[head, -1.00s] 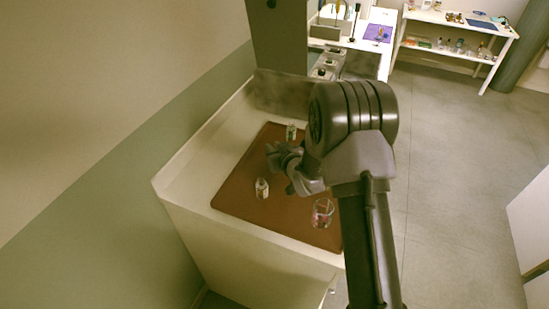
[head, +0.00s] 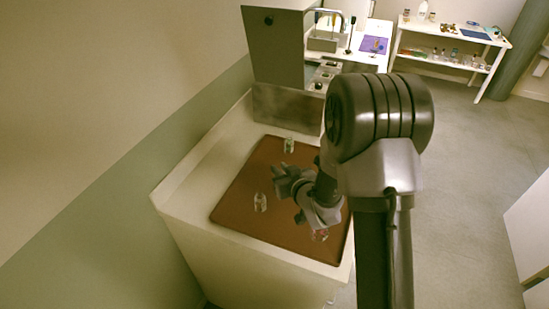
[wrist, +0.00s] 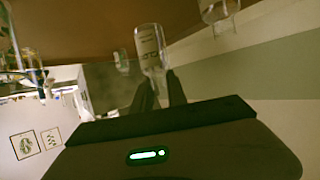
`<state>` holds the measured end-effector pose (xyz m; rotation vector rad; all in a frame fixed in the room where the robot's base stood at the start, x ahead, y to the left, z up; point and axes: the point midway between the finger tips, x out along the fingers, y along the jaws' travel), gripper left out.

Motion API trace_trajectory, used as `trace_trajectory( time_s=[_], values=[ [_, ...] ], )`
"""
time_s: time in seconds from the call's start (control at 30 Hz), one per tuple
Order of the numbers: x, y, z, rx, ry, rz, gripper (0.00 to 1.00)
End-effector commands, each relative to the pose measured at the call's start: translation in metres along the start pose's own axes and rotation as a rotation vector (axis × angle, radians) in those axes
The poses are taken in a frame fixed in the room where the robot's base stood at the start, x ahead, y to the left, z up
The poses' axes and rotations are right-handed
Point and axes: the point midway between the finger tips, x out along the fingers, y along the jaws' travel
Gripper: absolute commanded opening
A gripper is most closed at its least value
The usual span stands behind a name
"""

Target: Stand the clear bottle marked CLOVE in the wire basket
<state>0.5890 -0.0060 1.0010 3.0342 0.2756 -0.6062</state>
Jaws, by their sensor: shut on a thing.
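My gripper (head: 283,182) is over the brown mat in the head view, between two small bottles. In the head view I cannot make out the held bottle apart from my gripper. I cannot pick out the wire basket with certainty in either view.
On the brown mat (head: 240,190) stand a clear bottle (head: 260,203) and a bottle with a green label (head: 289,146). A white shelf (head: 455,33) with bottles stands at the back. Grey floor (head: 465,150) lies open at right.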

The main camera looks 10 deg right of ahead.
Motion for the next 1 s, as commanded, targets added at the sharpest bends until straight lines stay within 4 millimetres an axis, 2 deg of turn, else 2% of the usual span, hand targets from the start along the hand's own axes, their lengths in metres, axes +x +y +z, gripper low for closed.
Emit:
trace_trajectory(
  time_s=[0.1,0.23,0.4,0.53,0.63,0.83,0.9,1.0],
  values=[
    [-0.031,-0.002,0.009,0.001,0.000,0.002,0.00],
    [-0.056,-0.004,0.017,0.000,0.000,0.001,0.00],
    [-0.072,-0.006,0.022,-0.001,0.001,0.000,0.00],
    [-0.074,-0.006,0.021,0.000,0.003,0.003,0.00],
    [-0.065,0.000,0.003,0.013,0.011,0.038,0.00],
    [-0.055,-0.002,-0.058,0.055,0.012,0.134,0.00],
    [-0.056,-0.006,-0.072,0.064,0.009,0.152,0.00],
    [-0.058,-0.010,-0.083,0.069,0.005,0.165,0.00]
  ],
)
